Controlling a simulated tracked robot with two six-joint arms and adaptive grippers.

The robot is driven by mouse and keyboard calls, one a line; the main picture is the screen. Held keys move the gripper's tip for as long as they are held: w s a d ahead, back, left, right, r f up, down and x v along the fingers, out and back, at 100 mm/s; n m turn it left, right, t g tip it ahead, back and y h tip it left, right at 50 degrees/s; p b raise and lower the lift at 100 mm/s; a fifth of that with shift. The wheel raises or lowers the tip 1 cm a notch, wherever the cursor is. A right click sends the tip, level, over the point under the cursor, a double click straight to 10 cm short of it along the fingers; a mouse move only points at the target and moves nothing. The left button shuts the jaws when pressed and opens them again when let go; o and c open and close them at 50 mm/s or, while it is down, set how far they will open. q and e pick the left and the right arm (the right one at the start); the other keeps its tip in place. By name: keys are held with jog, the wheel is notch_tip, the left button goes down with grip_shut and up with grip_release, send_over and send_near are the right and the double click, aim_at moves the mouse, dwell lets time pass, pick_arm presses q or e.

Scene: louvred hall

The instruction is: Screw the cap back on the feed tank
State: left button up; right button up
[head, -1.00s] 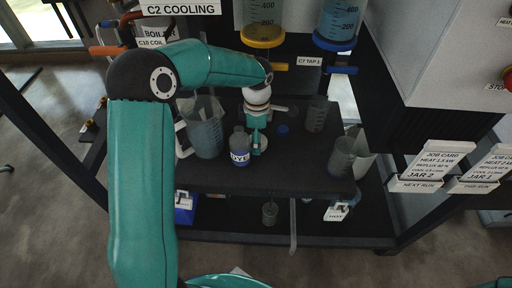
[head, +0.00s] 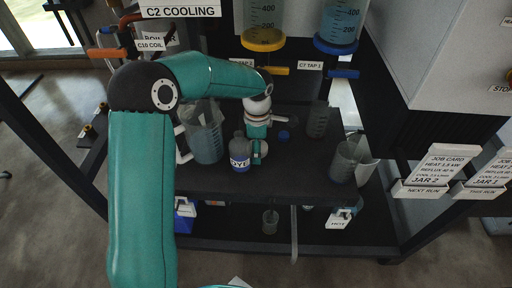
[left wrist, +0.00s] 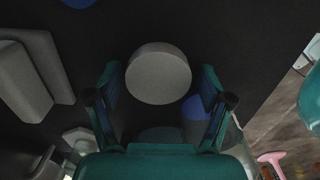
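A pale round disc (left wrist: 158,73), which looks like a cap, lies on the dark shelf in the left wrist view. My left gripper (left wrist: 158,88) is open above it, with one finger on each side. No contact shows. In the head view my left gripper (head: 257,150) points down at the shelf, right beside the DYE bottle (head: 240,155), and mostly hides the disc. Two graduated tanks, one with a yellow base (head: 263,41) and one with a blue base (head: 336,45), hang at the back; I cannot tell whether either is the feed tank. My right gripper is not in view.
A large clear jug (head: 206,140) stands left of the bottle. The shelf's front (head: 285,185) is clear.

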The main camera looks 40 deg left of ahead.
pick_arm(q)
jog(key=shift+f, duration=0.1)
grip_shut()
jog(key=shift+w+a+r+p, duration=0.1)
jog(key=shift+w+r+p, duration=0.05)
jog(key=shift+r+p, duration=1.65)
jog(key=shift+r, duration=0.75)
